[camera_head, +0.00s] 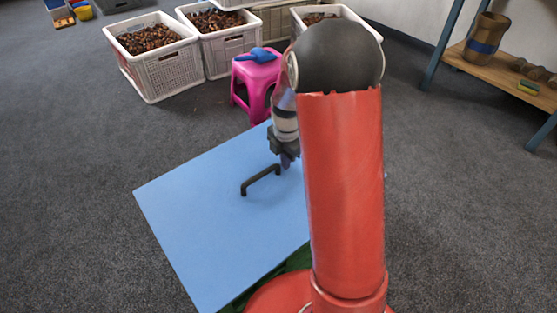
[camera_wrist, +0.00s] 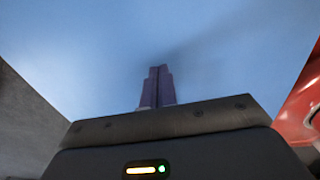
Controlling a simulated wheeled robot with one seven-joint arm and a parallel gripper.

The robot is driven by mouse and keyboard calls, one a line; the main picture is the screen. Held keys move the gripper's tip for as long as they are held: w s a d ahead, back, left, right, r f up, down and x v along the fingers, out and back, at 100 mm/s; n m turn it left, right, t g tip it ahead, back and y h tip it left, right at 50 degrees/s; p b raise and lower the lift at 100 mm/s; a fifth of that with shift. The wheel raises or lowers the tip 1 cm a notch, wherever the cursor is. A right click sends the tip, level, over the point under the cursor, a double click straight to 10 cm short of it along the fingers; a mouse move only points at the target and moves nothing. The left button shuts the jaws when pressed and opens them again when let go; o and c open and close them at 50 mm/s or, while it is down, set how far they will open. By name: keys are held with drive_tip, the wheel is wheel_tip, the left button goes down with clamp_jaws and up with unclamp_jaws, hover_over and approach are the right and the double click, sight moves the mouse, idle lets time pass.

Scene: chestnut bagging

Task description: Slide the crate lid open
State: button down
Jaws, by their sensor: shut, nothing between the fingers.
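The crate lid (camera_head: 205,220) is a flat light-blue panel with a dark bar handle (camera_head: 261,179) on top. In the head view my gripper (camera_head: 287,160) points down over the lid, close to the right end of the handle. I cannot tell whether it touches the handle. In the wrist view my gripper (camera_wrist: 157,85) shows two purple fingers closed together with nothing between them, and the blue lid (camera_wrist: 220,50) fills the background. My red arm hides the lid's right part. A dark green strip of the crate (camera_head: 293,262) shows below the lid's near edge.
White crates of chestnuts (camera_head: 165,74) stand at the back. A pink stool (camera_head: 260,82) with a blue scoop (camera_head: 258,55) stands behind the lid. A wooden shelf (camera_head: 505,75) is at the right. The grey floor (camera_head: 70,180) left of the lid is clear.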

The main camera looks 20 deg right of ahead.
drive_tip(key=shift+s+a, duration=0.1)
drive_tip(key=shift+a, duration=0.05)
drive_tip(key=shift+a, duration=0.1)
drive_tip(key=s+a, duration=0.2)
drive_tip(key=a, duration=0.6)
drive_tip(key=s+a+p, duration=0.1)
drive_tip(key=s+a, duration=0.2)
drive_tip(key=a, duration=0.5)
drive_tip(key=s+a, duration=0.3)
drive_tip(key=a, duration=0.5)
drive_tip(key=shift+s+p, duration=0.2)
drive_tip(key=shift+p, duration=0.1)
drive_tip(key=shift+d, duration=0.1)
